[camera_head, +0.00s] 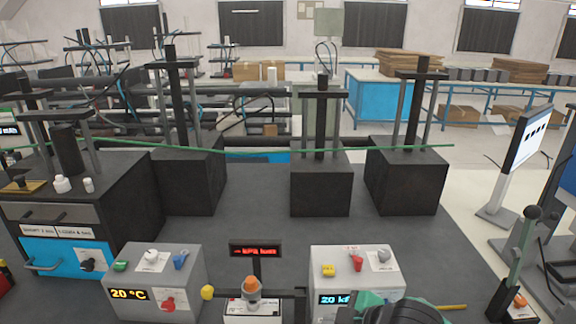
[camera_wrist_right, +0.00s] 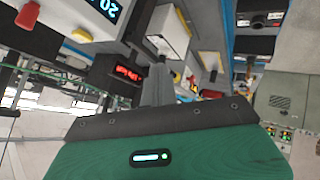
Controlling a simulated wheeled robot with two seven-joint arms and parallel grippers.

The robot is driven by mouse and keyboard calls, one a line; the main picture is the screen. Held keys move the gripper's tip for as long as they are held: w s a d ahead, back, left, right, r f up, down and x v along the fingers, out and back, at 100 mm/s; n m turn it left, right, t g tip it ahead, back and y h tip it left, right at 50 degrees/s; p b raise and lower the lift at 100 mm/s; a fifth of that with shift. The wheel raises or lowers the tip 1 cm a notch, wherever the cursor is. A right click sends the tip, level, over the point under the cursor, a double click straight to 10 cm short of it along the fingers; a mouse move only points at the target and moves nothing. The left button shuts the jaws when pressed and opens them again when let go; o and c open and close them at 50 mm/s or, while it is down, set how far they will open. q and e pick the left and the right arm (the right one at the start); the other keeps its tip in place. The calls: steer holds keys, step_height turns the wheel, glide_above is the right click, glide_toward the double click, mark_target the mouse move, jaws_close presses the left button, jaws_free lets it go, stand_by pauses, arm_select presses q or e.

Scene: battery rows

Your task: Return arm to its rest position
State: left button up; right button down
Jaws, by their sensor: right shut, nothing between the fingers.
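My right gripper (camera_wrist_right: 157,72) shows in the right wrist view. Its grey fingers are together and nothing is between them. Its green housing with a small lit indicator (camera_wrist_right: 151,157) fills the bottom of that view. In the head view a green and dark part of my right arm (camera_head: 400,312) shows at the bottom edge, in front of the right control box (camera_head: 352,266); its fingers cannot be made out there. My left gripper is in neither view.
A grey box reading 20 °C (camera_head: 152,282) stands at the front left, with a red-lit display (camera_head: 255,251) in the middle. Dark block stands (camera_head: 321,185) with posts stand behind on the dark table (camera_head: 250,200). A lever (camera_head: 525,250) stands at the right.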

steer(key=s+d+f+m+g+h, duration=0.2)
steer(key=s+d+f+m+h, duration=0.1)
steer(key=s+d+f+m, duration=0.6)
steer(key=s+d+f+m+g+h, duration=0.1)
steer(key=s+d+f+m+h, duration=0.3)
steer(key=s+f, duration=0.6)
steer(key=s+f+g, duration=0.2)
steer(key=s+f, duration=0.1)
steer(key=f, duration=2.8)
steer(key=s+d+f, duration=0.2)
steer(key=s+f, duration=0.6)
steer(key=s, duration=0.1)
steer(key=s+d+f, duration=0.2)
steer(key=s+f, duration=0.7)
steer(key=shift+s+d+f+g+y, duration=0.15)
steer(key=shift+s+f+g+y, duration=0.15)
steer(key=shift+g, duration=0.1)
steer(key=shift+w, duration=0.1)
